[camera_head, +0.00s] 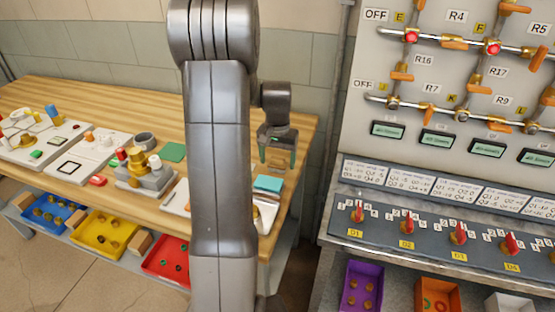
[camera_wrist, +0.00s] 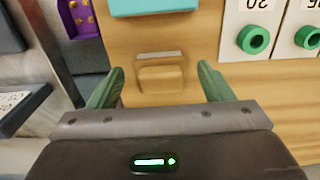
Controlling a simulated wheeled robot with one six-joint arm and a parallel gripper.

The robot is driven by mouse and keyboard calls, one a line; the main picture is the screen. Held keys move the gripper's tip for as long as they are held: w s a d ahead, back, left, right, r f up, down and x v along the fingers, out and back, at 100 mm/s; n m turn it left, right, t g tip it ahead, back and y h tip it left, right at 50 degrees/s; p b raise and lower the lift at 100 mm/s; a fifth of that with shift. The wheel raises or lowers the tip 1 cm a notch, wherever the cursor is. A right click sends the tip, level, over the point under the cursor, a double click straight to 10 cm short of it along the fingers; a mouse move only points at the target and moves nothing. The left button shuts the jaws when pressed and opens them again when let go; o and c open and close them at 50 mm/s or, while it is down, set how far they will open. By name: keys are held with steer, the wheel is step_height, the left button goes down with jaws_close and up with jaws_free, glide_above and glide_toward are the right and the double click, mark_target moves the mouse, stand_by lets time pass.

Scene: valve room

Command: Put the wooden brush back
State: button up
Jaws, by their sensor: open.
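My gripper (camera_head: 277,157) is open above the right end of the wooden bench (camera_head: 306,128). Its two green fingers stand apart in the wrist view (camera_wrist: 161,72), with nothing held between them. Between and beyond the fingers is a small wooden block-like thing (camera_wrist: 160,78) with a pale strip along one edge. It looks like the wooden brush, but it nearly matches the bench top and I cannot be sure. In the head view I cannot clearly make out the brush; my arm hides part of the bench.
A teal block (camera_head: 268,183) lies near the bench's right end, and it also shows in the wrist view (camera_wrist: 155,6). White cards with green rings (camera_wrist: 253,39) lie to the right. A valve panel (camera_head: 440,60) and sloped console (camera_head: 400,215) stand right of the bench, above a purple bin (camera_head: 350,302).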

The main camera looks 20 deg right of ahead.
mark_target(278, 158)
step_height(278, 158, up, 12)
steer(key=shift+f, duration=0.15)
